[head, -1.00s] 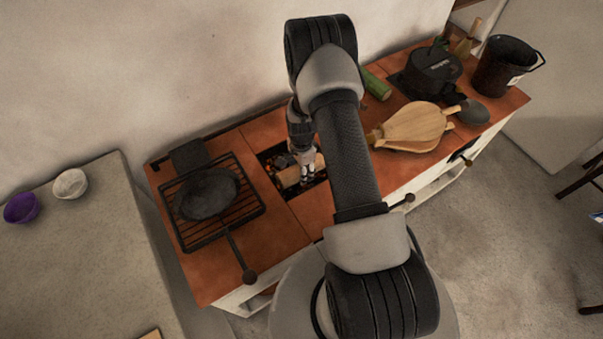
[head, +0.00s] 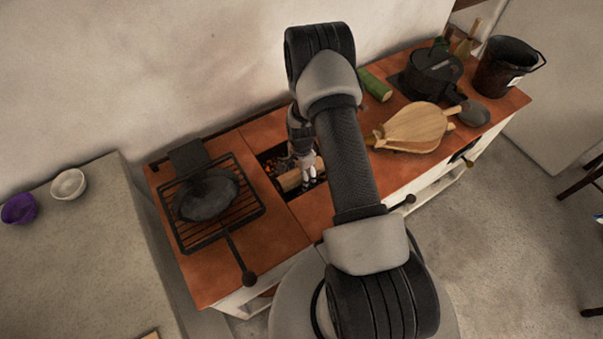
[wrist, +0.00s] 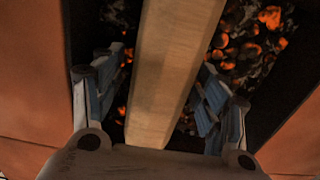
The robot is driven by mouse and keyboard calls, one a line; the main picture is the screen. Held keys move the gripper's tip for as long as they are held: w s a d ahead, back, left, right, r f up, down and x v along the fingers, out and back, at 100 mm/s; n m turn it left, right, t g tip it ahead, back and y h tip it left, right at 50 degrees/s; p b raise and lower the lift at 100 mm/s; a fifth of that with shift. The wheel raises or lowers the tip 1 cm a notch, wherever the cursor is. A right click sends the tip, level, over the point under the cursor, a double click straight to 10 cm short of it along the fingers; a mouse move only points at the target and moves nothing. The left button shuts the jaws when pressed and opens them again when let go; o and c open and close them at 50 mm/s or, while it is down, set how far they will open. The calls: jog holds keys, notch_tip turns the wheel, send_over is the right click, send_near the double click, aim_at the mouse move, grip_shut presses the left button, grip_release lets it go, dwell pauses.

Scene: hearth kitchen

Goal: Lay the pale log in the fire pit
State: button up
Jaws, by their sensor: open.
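The pale log (wrist: 172,70) lies in the fire pit (wrist: 275,75) over dark and glowing orange coals in the wrist view. My gripper (wrist: 158,105) is open, with one finger on each side of the log and a gap between each finger and the wood. In the head view the log (head: 291,181) shows in the pit (head: 268,158) beside my gripper (head: 308,184), which points down into the opening. My arm hides part of the pit in the head view.
A grill rack with a dark pan (head: 207,196) stands left of the pit. Wooden bellows (head: 415,128), a green log-like item (head: 375,85), a black pot (head: 432,72) and a dark bucket (head: 506,66) stand to the right. A grey counter with two bowls is at far left.

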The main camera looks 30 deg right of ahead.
jog(key=a+r+n+t+p, duration=0.1)
jog(key=a+r+n+p, duration=0.1)
jog(key=r, duration=1.2)
jog(key=a+r+n+p, duration=0.2)
jog(key=r, duration=1.2)
jog(key=s+a+r+n+t, duration=0.1)
jog(key=s+a+r+n, duration=0.15)
jog(key=r, duration=0.35)
jog(key=s+a+r+n, duration=0.2)
jog(key=s+r, duration=0.1)
jog(key=r, duration=0.3)
jog(key=s+a+r+n+t, duration=0.1)
jog(key=s+a+r+n, duration=0.2)
jog(key=s, duration=0.6)
jog(key=s+a+r+n+t, duration=0.1)
jog(key=s+a+r+n, duration=0.2)
jog(key=s+r+n, duration=0.3)
jog(key=s+r, duration=0.1)
jog(key=s, duration=0.2)
jog(key=shift+t, duration=0.4)
jog(key=shift+s, duration=0.1)
